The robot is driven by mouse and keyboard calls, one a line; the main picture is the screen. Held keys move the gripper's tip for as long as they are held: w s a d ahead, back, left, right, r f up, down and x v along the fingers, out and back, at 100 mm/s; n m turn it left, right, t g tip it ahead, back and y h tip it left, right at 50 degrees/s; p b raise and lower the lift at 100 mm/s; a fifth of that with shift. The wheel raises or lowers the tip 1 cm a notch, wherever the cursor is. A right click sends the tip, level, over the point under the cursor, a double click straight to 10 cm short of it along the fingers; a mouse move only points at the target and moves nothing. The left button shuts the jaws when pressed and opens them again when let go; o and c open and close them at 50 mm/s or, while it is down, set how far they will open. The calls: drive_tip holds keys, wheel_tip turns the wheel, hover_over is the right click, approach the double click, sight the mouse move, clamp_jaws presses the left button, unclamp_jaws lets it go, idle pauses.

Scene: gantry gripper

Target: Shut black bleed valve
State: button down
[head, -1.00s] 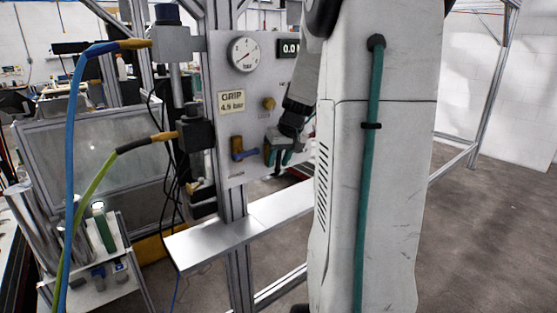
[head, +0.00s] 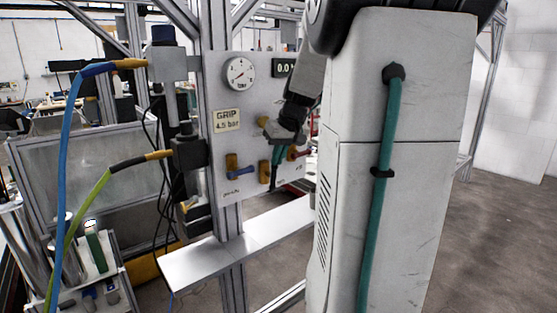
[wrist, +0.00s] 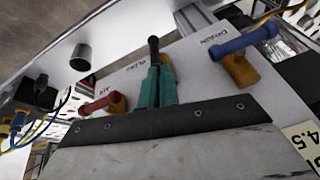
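The black bleed valve sits in the middle of the lower row on the grey panel (head: 262,95), between a blue-handled and a red-handled valve. Its brass body (head: 265,172) shows in the head view, and its black handle points downward. In the wrist view the handle's rounded black tip (wrist: 153,44) sticks out past my teal fingers. My gripper (head: 277,155) is at this handle; its fingers (wrist: 157,82) are close together with the handle between them. The fingers hide the handle's shaft and most of the valve body in the wrist view.
The blue handle (head: 242,173) lies left of the black valve, the red handle (head: 298,153) to its right. A brass knob (head: 264,121) and pressure gauge (head: 239,73) are above. A metal shelf (head: 235,252) juts out below. My arm covers the right side.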

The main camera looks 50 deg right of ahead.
drive_tip(key=w+a+r+n+h, duration=0.1)
drive_tip(key=w+a+r+n, duration=0.1)
drive_tip(key=a+r+n, duration=0.45)
drive_tip(key=n+g+h, duration=0.1)
drive_tip(key=g+h, duration=0.1)
drive_tip(key=g, duration=0.1)
hover_over(274, 179)
drive_tip(key=a, duration=0.2)
drive_tip(key=shift+s+f, duration=0.15)
drive_tip(key=shift+f, duration=2.15)
drive_tip(key=shift+s+f, duration=0.15)
drive_tip(key=shift+f, duration=2.1)
drive_tip(key=shift+s+d, duration=0.1)
drive_tip(key=shift+d, duration=0.1)
